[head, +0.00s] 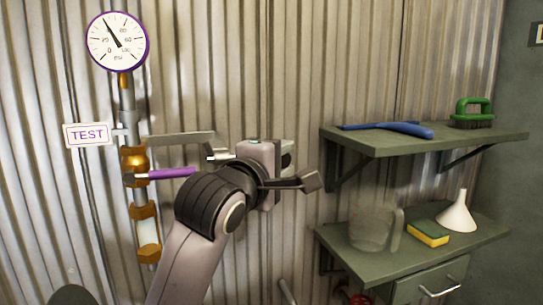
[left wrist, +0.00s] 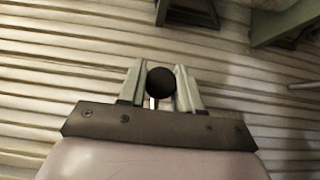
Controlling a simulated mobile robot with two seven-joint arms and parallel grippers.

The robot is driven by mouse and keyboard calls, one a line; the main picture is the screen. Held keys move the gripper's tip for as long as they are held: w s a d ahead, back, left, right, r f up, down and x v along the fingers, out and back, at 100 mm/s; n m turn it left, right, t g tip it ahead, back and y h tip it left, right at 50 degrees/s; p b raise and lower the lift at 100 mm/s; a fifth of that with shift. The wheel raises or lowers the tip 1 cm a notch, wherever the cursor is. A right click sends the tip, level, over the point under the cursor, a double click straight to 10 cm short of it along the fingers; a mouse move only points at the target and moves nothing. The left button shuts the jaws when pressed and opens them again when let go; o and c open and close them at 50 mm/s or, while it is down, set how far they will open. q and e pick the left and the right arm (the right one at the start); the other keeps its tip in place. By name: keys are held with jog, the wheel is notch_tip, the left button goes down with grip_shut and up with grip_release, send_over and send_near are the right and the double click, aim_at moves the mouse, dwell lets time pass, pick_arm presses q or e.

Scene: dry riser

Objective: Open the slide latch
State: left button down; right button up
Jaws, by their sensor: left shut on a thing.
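My left gripper (head: 287,156) is in front of the corrugated metal wall, its body hiding most of its fingers in the head view. In the left wrist view its two pale fingers (left wrist: 160,88) are shut on a dark round knob (left wrist: 161,82) with a thin pale stem. I take the knob to be the slide latch's; the rest of the latch is hidden or cannot be made out. A flat grey bar (head: 180,139) shows left of the gripper, near the pipe. My right gripper is not in view.
On the left stand a pipe with a pressure gauge (head: 117,42), a TEST sign (head: 87,134) and a purple lever (head: 172,173). On the right, an upper shelf (head: 390,145) holds a brush (head: 472,113); a lower shelf (head: 350,245) holds a jug, sponge and funnel (head: 457,215).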

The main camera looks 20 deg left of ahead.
pick_arm(q)
jog(key=c, duration=0.8)
grip_release()
jog(key=shift+s+a+b, duration=0.2)
jog(key=shift+s, duration=0.95)
jog(key=shift+s+a+b, duration=0.25)
jog(key=shift+s, duration=0.9)
jog(key=shift+s+a+b, duration=0.2)
jog(key=shift+s, duration=0.95)
